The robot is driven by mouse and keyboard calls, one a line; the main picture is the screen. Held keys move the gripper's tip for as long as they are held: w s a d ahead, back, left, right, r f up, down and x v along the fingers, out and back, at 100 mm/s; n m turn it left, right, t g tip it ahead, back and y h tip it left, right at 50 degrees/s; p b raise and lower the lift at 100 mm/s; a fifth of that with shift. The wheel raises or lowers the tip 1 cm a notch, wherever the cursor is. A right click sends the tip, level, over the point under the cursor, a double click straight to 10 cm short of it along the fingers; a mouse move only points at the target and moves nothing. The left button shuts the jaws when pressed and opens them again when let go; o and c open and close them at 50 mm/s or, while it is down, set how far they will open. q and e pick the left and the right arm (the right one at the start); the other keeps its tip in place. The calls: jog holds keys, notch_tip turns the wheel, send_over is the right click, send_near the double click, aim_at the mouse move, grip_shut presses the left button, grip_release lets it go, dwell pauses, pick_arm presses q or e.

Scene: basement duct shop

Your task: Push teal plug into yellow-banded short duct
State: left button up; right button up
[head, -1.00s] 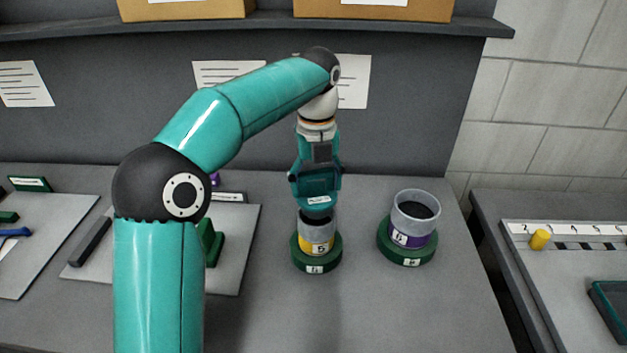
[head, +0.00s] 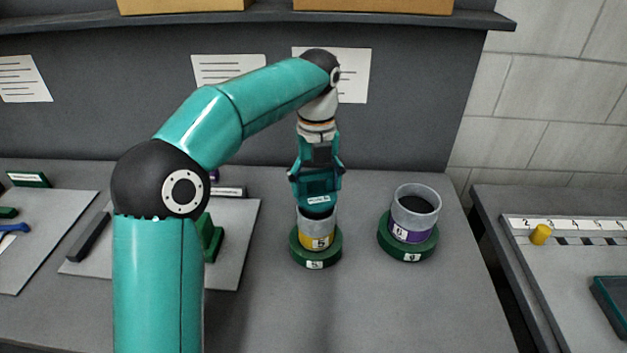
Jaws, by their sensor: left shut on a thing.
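The yellow-banded short duct (head: 319,240) stands upright in a green ring base (head: 316,260), right of the middle of the bench. My left gripper (head: 317,192) points down directly above it, shut on the teal plug (head: 318,201), which has a small white label. The plug's dark lower part is at the duct's mouth and hides most of the opening. I cannot tell how deep it sits. My right gripper is not in view.
A purple-banded duct (head: 414,214) stands in another green base to the right. A grey board (head: 232,255) with a green block lies left, partly behind my arm. A side table (head: 570,280) with a yellow cylinder (head: 541,234) is at far right. The front bench is clear.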

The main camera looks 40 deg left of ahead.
pick_arm(q)
jog(key=shift+f+b, duration=0.65)
jog(key=shift+f, duration=0.65)
jog(key=o, duration=1.3)
notch_tip(320, 180, up, 10)
jog(key=shift+w+f, duration=0.15)
jog(key=shift+r, duration=1.05)
jog(key=shift+s, duration=0.2)
